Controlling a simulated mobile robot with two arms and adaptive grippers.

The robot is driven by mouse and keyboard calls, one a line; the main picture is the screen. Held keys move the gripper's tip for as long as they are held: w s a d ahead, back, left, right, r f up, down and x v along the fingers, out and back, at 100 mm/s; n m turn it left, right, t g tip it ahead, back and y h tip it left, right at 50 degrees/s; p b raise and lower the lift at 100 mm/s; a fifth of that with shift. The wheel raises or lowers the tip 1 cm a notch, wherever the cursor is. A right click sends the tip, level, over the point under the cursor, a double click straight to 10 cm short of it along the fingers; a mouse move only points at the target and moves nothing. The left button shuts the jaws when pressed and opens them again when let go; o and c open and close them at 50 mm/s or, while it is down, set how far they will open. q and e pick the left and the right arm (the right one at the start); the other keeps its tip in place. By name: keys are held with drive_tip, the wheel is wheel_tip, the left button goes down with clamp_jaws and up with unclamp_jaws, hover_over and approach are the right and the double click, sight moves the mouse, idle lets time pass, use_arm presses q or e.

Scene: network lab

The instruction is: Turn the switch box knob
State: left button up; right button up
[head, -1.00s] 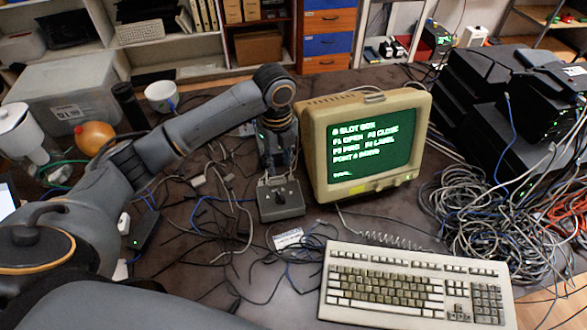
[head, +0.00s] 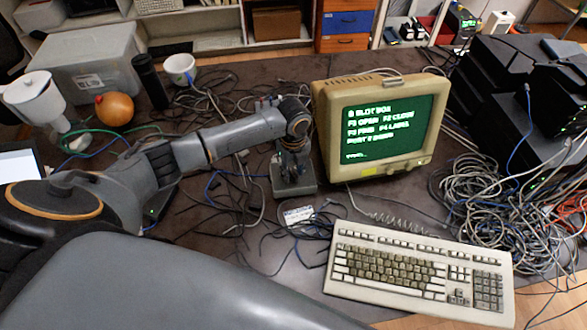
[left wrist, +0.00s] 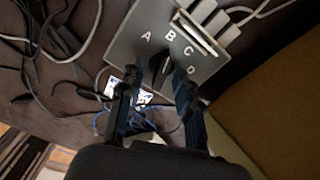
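The switch box (head: 308,187) is a small grey box on the table, left of the monitor. In the left wrist view its panel (left wrist: 130,42) shows the white letters A, B, C and D. The dark knob (left wrist: 158,66) sits below the letters, partly hidden by the fingers. My left gripper (head: 291,180) points down over the box and covers much of its top. In the left wrist view its two fingers (left wrist: 156,78) are apart, one on each side of the knob; whether they touch it I cannot tell. My right gripper is out of view.
A keyboard (head: 418,268) lies in front. Loose cables (head: 490,200) spread over the table. A white mug (head: 180,68) and an orange ball-shaped object (head: 115,108) are at the back left.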

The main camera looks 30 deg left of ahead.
use_arm(q)
drive_tip(key=shift+c, duration=0.7)
clamp_jaws()
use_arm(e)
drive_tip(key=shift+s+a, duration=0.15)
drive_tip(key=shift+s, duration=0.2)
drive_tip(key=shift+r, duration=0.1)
